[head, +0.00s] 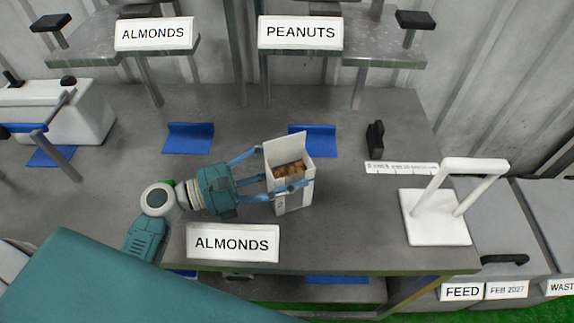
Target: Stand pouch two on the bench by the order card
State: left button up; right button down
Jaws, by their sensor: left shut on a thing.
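A white open-topped pouch (295,200) with brown nuts inside is upright over the middle of the bench (350,230). The view does not show which number this pouch has. My left gripper (284,171) reaches in from the left, its blue fingers shut around the pouch's sides. I cannot tell whether the pouch's base touches the bench. A white card reading ALMONDS (233,243), likely the order card, stands near the bench's front edge, in front of the gripper and left of the pouch. My right gripper is not in view.
Blue mats (188,138) lie behind the gripper. A white stand (435,215), a ruler-like strip (402,168) and a small black object (375,137) are at right. Shelves with ALMONDS (154,34) and PEANUTS (300,33) signs stand behind.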

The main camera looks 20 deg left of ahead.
pick_arm(q)
jog(key=o, duration=2)
jog(key=shift+c, duration=0.2)
jog(key=b+v, duration=0.2)
jog(key=v, duration=1)
jog(key=shift+r, duration=0.1)
